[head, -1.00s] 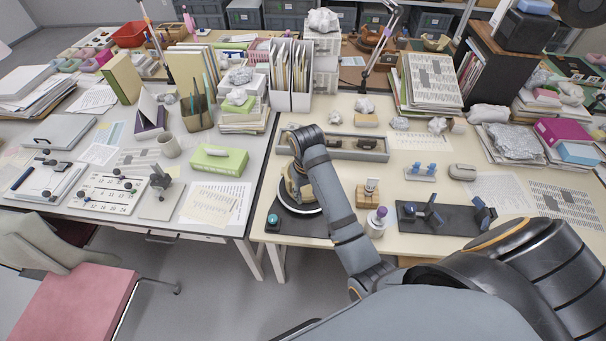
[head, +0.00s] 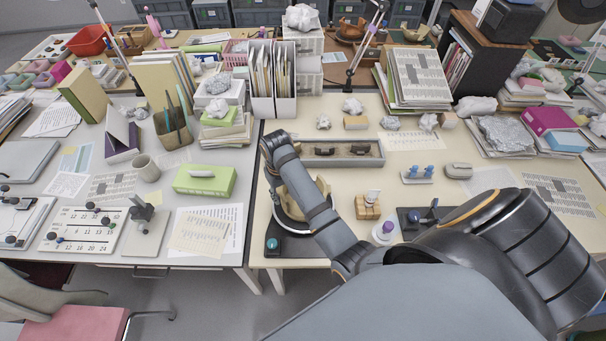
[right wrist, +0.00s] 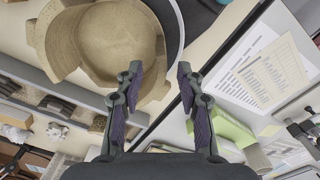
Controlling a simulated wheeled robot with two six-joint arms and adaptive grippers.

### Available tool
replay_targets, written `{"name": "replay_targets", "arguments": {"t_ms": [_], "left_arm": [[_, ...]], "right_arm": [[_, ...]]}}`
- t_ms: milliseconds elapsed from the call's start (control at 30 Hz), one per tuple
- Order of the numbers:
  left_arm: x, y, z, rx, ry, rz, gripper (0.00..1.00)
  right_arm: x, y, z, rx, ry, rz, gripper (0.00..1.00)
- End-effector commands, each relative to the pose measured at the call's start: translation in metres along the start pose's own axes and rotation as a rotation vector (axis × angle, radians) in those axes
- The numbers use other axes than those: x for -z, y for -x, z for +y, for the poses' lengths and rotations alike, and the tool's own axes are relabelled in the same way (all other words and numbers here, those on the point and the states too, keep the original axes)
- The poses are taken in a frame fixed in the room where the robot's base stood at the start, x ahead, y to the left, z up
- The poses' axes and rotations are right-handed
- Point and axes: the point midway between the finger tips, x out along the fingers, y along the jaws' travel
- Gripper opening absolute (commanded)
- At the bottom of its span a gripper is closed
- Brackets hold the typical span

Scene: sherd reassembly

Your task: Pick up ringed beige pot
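The ringed beige pot (head: 323,187) stands on a dark round turntable (head: 284,219) on the cream table in the head view, largely hidden behind my right forearm. In the right wrist view the pot (right wrist: 120,38) fills the upper left, with its hollow inside and an uneven, stepped rim showing. My left gripper is not in view.
A long grey tray (head: 335,161) with dark pieces lies behind the pot. A teal knob (head: 272,244) is at the front. The left desk holds a green box (head: 205,181).

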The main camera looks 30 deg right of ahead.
Motion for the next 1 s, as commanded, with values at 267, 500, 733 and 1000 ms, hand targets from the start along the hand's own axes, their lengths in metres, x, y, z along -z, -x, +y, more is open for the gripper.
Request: {"name": "replay_targets", "arguments": {"t_ms": [267,500,733,1000], "left_arm": [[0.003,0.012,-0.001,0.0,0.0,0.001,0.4],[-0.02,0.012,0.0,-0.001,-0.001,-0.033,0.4],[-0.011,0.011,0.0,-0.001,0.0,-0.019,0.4],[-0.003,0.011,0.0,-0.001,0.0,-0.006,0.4]], "right_arm": [[0.003,-0.042,-0.002,-0.001,0.0,-0.004,0.38],[0.003,-0.048,-0.002,0.0,0.0,-0.001,0.38],[0.003,-0.048,-0.002,0.0,0.0,-0.001,0.12],[0.004,-0.048,-0.002,0.0,0.0,-0.001,0.0]]}}
